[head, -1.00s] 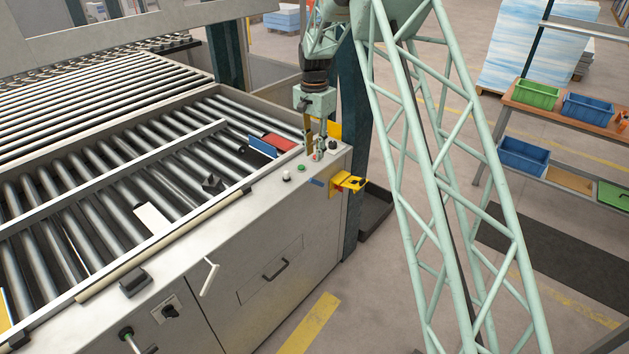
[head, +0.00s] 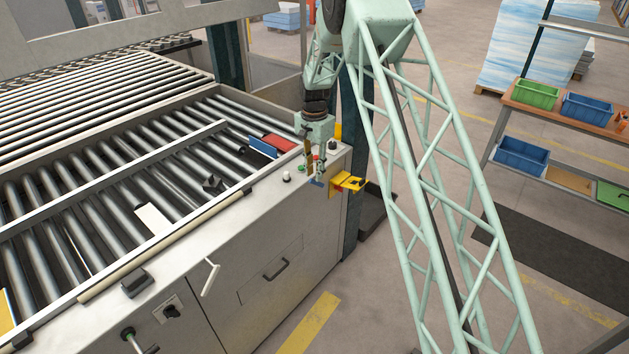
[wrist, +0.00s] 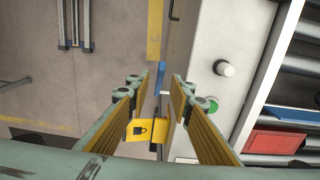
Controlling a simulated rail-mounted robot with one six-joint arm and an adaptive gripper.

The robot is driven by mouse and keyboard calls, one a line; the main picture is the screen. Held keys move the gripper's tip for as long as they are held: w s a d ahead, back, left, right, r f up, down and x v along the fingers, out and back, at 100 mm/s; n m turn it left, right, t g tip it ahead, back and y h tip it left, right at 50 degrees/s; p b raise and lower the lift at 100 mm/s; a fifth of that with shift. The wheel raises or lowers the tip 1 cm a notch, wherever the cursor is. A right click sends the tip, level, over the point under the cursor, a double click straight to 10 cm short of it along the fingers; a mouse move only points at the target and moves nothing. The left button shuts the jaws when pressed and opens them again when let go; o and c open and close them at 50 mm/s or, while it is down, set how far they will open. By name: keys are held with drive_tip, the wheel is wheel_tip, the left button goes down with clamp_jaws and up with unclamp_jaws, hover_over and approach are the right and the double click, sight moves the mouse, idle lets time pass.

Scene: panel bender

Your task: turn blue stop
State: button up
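The blue stop (head: 317,183) is a small blue bar at the front edge of the machine's top, near the corner. In the wrist view the blue stop (wrist: 161,78) appears in the gap between my fingertips, beside the edge of the pale top. My gripper (head: 316,169) points down just above it in the head view. My gripper (wrist: 166,88) is open, with two wood-coloured finger pads apart and nothing between them. I cannot tell the exact height left between the fingertips and the stop.
A yellow lockout bracket (head: 346,184) sticks out right beside the stop. A white knob (head: 287,176) and a green button (wrist: 207,105) are on the top nearby. The floor in front is clear.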

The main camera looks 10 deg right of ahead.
drive_tip(key=shift+f+p, duration=0.3)
drive_tip(key=shift+f, duration=2)
drive_tip(key=shift+c, duration=0.2)
clamp_jaws()
